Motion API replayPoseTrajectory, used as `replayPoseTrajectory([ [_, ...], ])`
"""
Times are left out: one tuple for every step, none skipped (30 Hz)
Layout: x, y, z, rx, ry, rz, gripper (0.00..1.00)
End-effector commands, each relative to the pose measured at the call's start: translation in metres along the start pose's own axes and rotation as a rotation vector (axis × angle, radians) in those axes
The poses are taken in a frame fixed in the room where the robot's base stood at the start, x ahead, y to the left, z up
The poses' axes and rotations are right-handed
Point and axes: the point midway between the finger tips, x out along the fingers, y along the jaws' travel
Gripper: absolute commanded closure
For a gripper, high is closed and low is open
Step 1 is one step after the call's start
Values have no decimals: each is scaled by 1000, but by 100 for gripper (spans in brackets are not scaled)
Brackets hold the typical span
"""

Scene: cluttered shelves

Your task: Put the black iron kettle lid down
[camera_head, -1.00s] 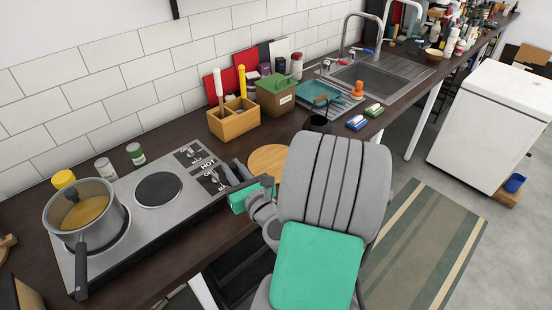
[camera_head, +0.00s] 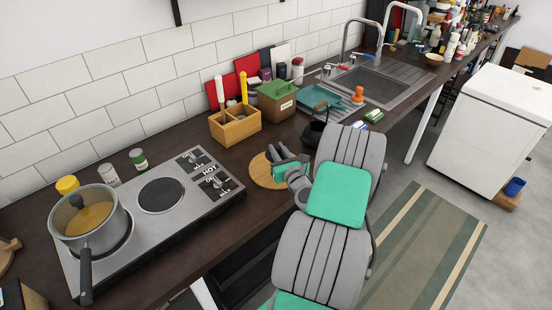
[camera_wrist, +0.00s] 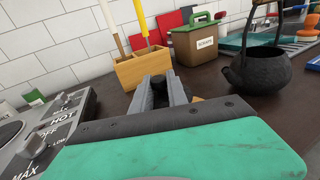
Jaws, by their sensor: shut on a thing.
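My gripper (camera_head: 276,154) is over the round wooden board (camera_head: 259,176) on the counter, right of the stove. In the wrist view its grey fingers (camera_wrist: 166,90) are closed on a small dark piece (camera_wrist: 171,78), which seems to be the black iron kettle lid; the fingers hide most of it. I cannot tell whether the lid touches the board. The black iron kettle (camera_wrist: 258,72) stands upright on the counter to the right of the gripper in the wrist view. In the head view the kettle (camera_head: 312,134) is partly hidden behind my arm.
A wooden caddy (camera_head: 236,126) with utensils and a green-lidded box (camera_head: 277,103) stand behind the gripper. The stove (camera_head: 205,190) with a pot (camera_head: 88,222) is at left. A teal tray (camera_head: 318,97) and the sink (camera_head: 372,84) lie beyond. Dark counter is bare between stove and caddy.

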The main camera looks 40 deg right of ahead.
Motion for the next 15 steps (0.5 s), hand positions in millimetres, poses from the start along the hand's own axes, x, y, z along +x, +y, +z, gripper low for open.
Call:
replayPoseTrajectory([
  [5, 0, -5, 1, 0, 1, 100],
  [7, 0, -7, 0, 0, 1, 100],
  [10, 0, -11, 0, 0, 1, 100],
  [14, 0, -15, 0, 1, 1, 100],
  [15, 0, -21, 1, 2, 1, 100],
  [14, 0, -29, 2, 2, 0, 100],
  [14, 0, -35, 2, 3, -1, 100],
  [14, -1, -38, 2, 2, -1, 100],
  [15, -1, -42, 1, 0, -1, 100],
  [15, -1, -44, 0, 0, -1, 100],
  [15, -1, -44, -1, -1, -1, 100],
  [15, -1, -44, -1, -2, -1, 100],
  [15, -1, -44, -1, -2, -1, 100],
  [15, -1, -44, -1, -2, -1, 100],
  [15, -1, -44, -1, -1, -1, 100],
])
